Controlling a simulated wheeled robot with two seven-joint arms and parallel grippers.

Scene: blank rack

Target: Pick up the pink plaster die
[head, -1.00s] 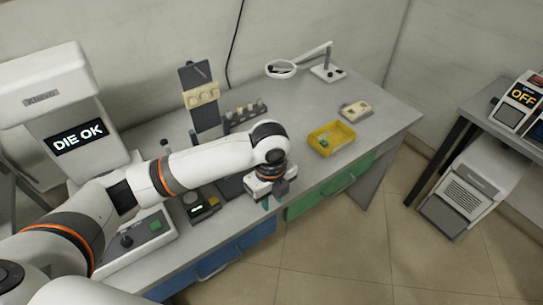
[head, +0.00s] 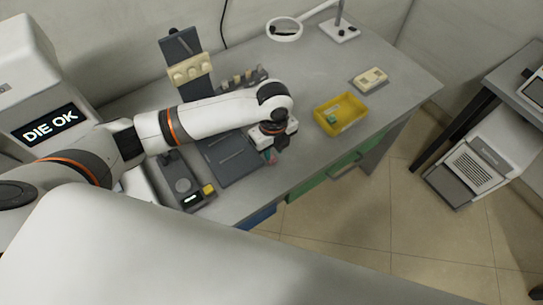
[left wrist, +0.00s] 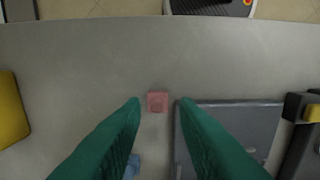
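The pink plaster die (left wrist: 157,102) is a small pink block lying on the grey table, left of a dark grey plate, in the left wrist view. My left gripper (left wrist: 160,104) has its two green fingers spread, with the die showing in the gap between the fingertips; nothing is held. How far the tips are above the table is hard to tell. In the head view my left gripper (head: 270,155) points down at the table's front edge area and mostly hides the die. My right gripper is not in view.
The dark grey plate (head: 232,160) lies beside the gripper, and a small device (head: 186,184) stands left of it. A blue piece (left wrist: 132,166) lies close to the die. A yellow tray (head: 356,112) with a green piece stands to the right. A rack (head: 187,70) stands behind.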

